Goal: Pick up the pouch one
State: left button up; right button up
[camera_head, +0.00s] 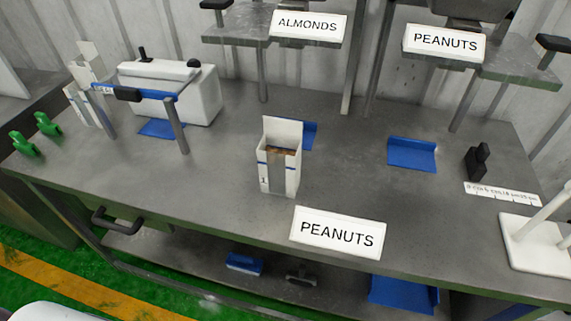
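A white open-topped pouch (265,179) stands upright near the middle of the grey table. It has a tall back flap, a clear front strip and a blue line, and brownish contents show at its top. More white pouches (88,62) stand together at the left, by a blue-edged rack; I cannot tell how many. Neither of my grippers is in view, and nothing is touching the middle pouch.
The table (220,215) is clear around the middle pouch. Blue plates (412,153) lie behind it. A white sealer-like machine (195,90) stands at the back left. A PEANUTS sign (338,233) is at the front edge. A black clip-like object (477,162) and white stand (535,245) are right.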

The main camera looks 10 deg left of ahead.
aim_at(278, 152)
jog(key=j+z, duration=0.3)
jog(key=j, duration=0.2)
jog(key=j+z, duration=0.3)
jog(key=j, duration=0.15)
jog(key=k+j+z, duration=0.3)
jog(key=j, duration=0.15)
jog(key=i+j, duration=0.05)
jog(key=i, duration=0.05)
